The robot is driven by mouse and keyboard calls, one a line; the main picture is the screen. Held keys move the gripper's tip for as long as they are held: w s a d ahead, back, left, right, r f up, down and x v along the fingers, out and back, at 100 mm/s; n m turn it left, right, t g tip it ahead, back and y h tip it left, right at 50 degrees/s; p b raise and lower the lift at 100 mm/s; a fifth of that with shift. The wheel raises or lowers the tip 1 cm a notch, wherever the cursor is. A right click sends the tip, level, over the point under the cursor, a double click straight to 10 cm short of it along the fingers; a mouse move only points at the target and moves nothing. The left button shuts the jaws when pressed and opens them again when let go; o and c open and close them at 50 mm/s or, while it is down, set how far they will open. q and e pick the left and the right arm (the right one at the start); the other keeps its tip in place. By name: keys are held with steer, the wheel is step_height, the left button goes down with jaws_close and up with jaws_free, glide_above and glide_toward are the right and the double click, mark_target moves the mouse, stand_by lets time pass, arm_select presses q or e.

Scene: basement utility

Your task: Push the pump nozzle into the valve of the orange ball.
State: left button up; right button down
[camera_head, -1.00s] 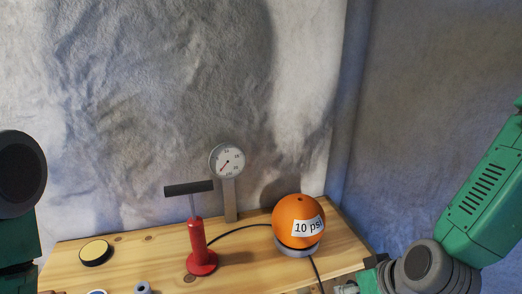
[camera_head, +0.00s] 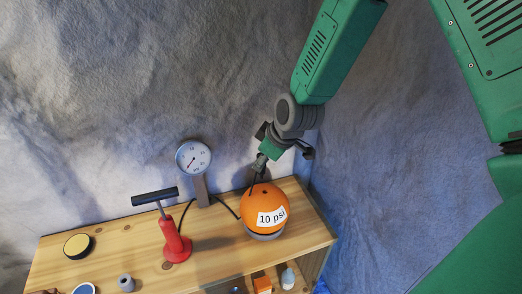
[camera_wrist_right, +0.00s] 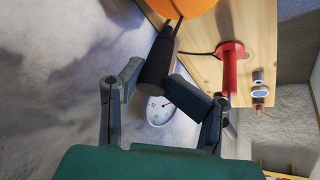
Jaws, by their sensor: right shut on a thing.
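The orange ball (camera_head: 278,203), labelled "10 psi", sits on a grey ring-shaped stand (camera_head: 264,236) at the bench's right part. Its valve (camera_head: 265,192) is a small dark spot on top. My right gripper (camera_head: 262,158) is above the ball, slightly left of the valve, shut on the dark pump nozzle (camera_wrist_right: 158,62). A thin dark line runs down from the nozzle toward the ball's left side; I cannot tell whether it is hose or needle. In the right wrist view the nozzle's narrow end overlaps the ball (camera_wrist_right: 185,6); contact is unclear. My left gripper is out of view.
The red pump (camera_head: 174,242) with a black T-handle stands left of the ball, its black hose (camera_head: 228,208) running behind. A round gauge (camera_head: 193,158) on a post stands behind. A yellow-topped disc (camera_head: 77,245) lies far left on the wooden bench (camera_head: 120,250). Small items fill a shelf below.

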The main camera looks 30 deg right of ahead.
mark_target(263, 173)
steer(key=shift+d+f, duration=0.25)
steer(key=shift+d, duration=0.35)
steer(key=f, duration=0.1)
steer(key=f+b, duration=0.1)
steer(key=f, duration=0.1)
steer(key=shift+a+b, duration=0.3)
steer(key=shift+a+f+b, duration=0.1)
steer(key=shift+f+b, duration=0.3)
steer(key=shift+f, duration=0.2)
steer(key=shift+d+f, duration=0.4)
steer(key=shift+d, duration=0.6)
steer(key=shift+s+a+r, duration=0.1)
steer(key=shift+a+r, duration=0.05)
steer(key=shift+a, duration=0.45)
steer(key=shift+a+r, duration=0.1)
steer(key=shift+a, duration=0.45)
steer(key=shift+d+f, duration=0.15)
steer(key=shift+d, duration=0.35)
steer(key=shift+a, duration=0.5)
steer(key=shift+d+p, duration=0.45)
steer(key=shift+d, duration=0.65)
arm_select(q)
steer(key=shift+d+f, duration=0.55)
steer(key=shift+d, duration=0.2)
